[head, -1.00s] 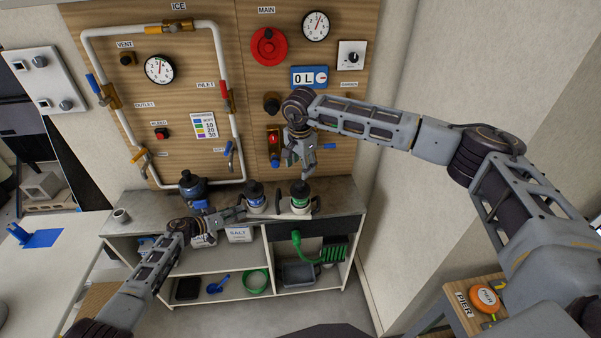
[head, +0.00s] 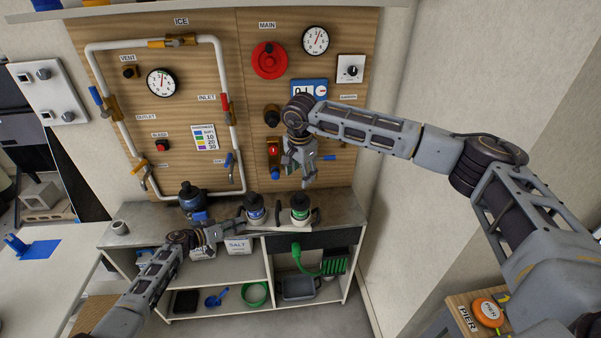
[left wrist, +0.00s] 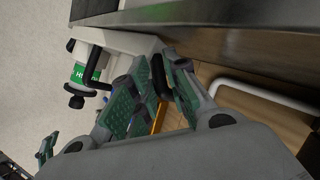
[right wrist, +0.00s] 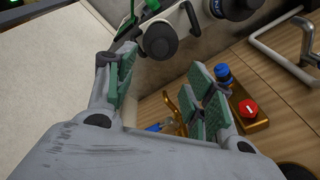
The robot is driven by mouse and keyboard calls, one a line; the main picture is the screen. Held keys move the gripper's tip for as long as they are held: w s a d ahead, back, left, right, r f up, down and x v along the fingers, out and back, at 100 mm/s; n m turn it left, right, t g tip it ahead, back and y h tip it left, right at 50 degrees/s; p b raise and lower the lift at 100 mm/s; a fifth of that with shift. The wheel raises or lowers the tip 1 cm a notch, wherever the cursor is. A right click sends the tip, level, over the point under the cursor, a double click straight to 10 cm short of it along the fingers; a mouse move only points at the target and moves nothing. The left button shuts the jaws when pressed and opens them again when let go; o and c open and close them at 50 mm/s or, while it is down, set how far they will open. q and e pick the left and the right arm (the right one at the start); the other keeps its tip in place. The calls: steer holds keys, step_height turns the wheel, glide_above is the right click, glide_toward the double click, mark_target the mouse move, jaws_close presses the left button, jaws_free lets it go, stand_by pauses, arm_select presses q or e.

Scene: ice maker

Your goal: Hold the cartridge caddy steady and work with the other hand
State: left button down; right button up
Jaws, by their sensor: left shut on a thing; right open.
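The cartridge caddy (head: 276,227) sits at the front of the counter, with dark handles at both ends. It carries a blue-banded cartridge (head: 256,211) and a green-banded cartridge (head: 300,211), both upright with dark caps. My left gripper (head: 238,222) is shut at the caddy's left end; in the left wrist view its fingers (left wrist: 160,88) close on a dark handle bar. The green-labelled cartridge also shows there (left wrist: 84,72). My right gripper (head: 302,183) is open and empty just above the green cartridge. In the right wrist view its fingers (right wrist: 165,98) are spread, with a dark cap (right wrist: 159,41) beyond them.
Behind is a wooden panel with a white pipe loop, gauges, a red knob (head: 268,61) and valve levers. A dark blue vessel (head: 190,199) stands left of the caddy. A wall bounds the right side.

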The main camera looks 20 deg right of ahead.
arm_select(q)
steer(key=shift+a+f, duration=0.1)
steer(key=shift+f, duration=0.15)
arm_select(e)
steer(key=shift+r, duration=0.15)
step_height(320, 180, up, 6)
steer(key=s, duration=0.1)
steer(key=shift+a+r, duration=0.2)
steer(key=shift+r, duration=0.05)
stand_by(0.4)
steer(key=shift+s, duration=0.1)
arm_select(q)
steer(key=c, duration=1.3)
jaws_free()
steer(key=shift+r, duration=0.1)
